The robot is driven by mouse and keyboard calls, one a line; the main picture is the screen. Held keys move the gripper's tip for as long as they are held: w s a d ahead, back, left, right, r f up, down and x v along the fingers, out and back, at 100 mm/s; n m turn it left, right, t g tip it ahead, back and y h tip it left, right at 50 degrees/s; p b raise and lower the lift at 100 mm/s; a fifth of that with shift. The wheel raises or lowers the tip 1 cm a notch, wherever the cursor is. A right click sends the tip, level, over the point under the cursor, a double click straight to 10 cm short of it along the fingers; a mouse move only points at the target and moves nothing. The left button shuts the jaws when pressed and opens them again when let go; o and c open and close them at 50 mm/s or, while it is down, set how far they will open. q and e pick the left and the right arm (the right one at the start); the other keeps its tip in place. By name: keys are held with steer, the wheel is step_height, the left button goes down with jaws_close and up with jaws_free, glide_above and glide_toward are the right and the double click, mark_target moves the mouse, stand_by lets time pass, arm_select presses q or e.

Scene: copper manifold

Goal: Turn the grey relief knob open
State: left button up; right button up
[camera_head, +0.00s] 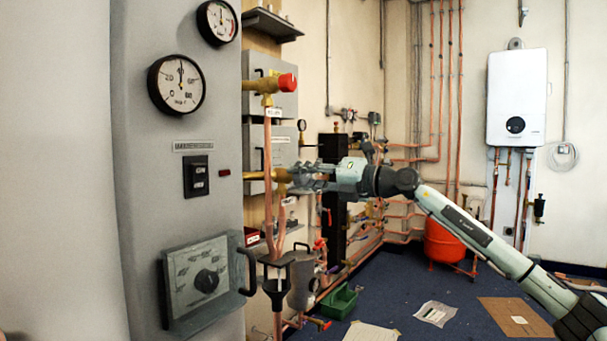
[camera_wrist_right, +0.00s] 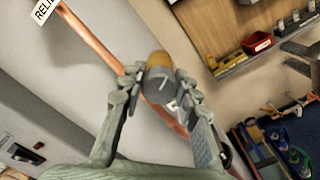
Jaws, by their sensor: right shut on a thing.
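The grey relief knob (camera_wrist_right: 159,87) sits between the two fingers of my right gripper (camera_wrist_right: 156,92) in the right wrist view. It is a short grey cylinder with a pale line on its face, and yellow brass shows behind it. In the head view my right gripper (camera_head: 302,178) reaches in from the right and is shut around the knob at the end of a brass valve (camera_head: 280,176). The fingers mostly hide the knob there. A white label (camera_wrist_right: 44,10) with partly readable lettering is on the copper pipe. My left gripper is not in view.
A red knob (camera_head: 287,82) on another brass valve is above. A grey panel with gauges (camera_head: 176,84) and a black dial (camera_head: 206,281) stands at left. Copper pipes (camera_head: 269,225) run down below the valve. A green crate (camera_head: 338,302) is on the blue floor.

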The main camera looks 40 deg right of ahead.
stand_by(0.3)
steer(key=o, duration=1.2)
steer(key=shift+s, duration=0.1)
steer(key=shift+s+d+f, duration=0.15)
steer(key=shift+s+d, duration=0.1)
steer(key=shift+v, duration=1.95)
glide_toward(307, 179)
steer(key=shift+s+d+r, duration=0.1)
steer(key=shift+s+r, duration=0.15)
steer(key=shift+s, duration=0.35)
